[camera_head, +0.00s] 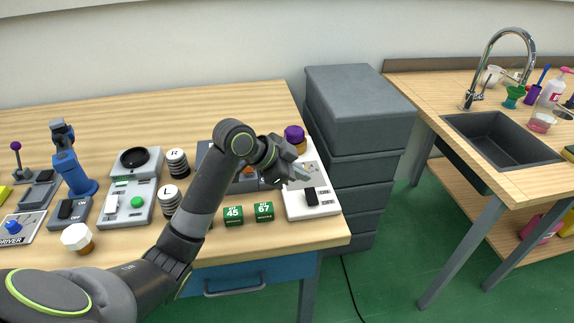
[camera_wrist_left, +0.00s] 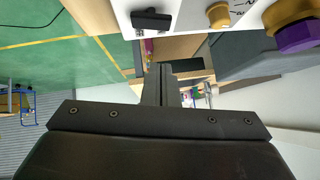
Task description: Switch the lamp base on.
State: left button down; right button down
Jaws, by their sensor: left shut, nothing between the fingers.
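My left gripper (camera_head: 299,174) is shut and empty. It is over the white panel (camera_head: 296,209) at the right end of the wooden table, behind its black switch (camera_head: 312,197). In the left wrist view, the closed fingers (camera_wrist_left: 160,76) point toward a gap beside the panel, and the black switch (camera_wrist_left: 151,20) and a brass knob (camera_wrist_left: 218,14) show at the top. Fingers and switch look apart. No label marks the lamp base; this switch panel may be it, but I cannot tell. My right gripper is not in view.
Green numbered blocks (camera_head: 234,215) and striped L and R cylinders (camera_head: 169,198) are to the left. An ON/OFF switch box (camera_head: 72,212) is farther left. Grey drawers (camera_head: 359,112) stand beside the table's right edge.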

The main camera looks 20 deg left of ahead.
aim_at(314, 190)
pick_arm(q)
jog(key=f, duration=0.1)
jog(key=w+f, duration=0.1)
jog(key=f, duration=0.1)
jog(key=shift+w+d+f, duration=0.2)
jog(key=shift+d+f, duration=0.15)
jog(key=shift+f, duration=0.05)
jog(key=shift+w+a+f, duration=0.1)
jog(key=shift+f, duration=0.6)
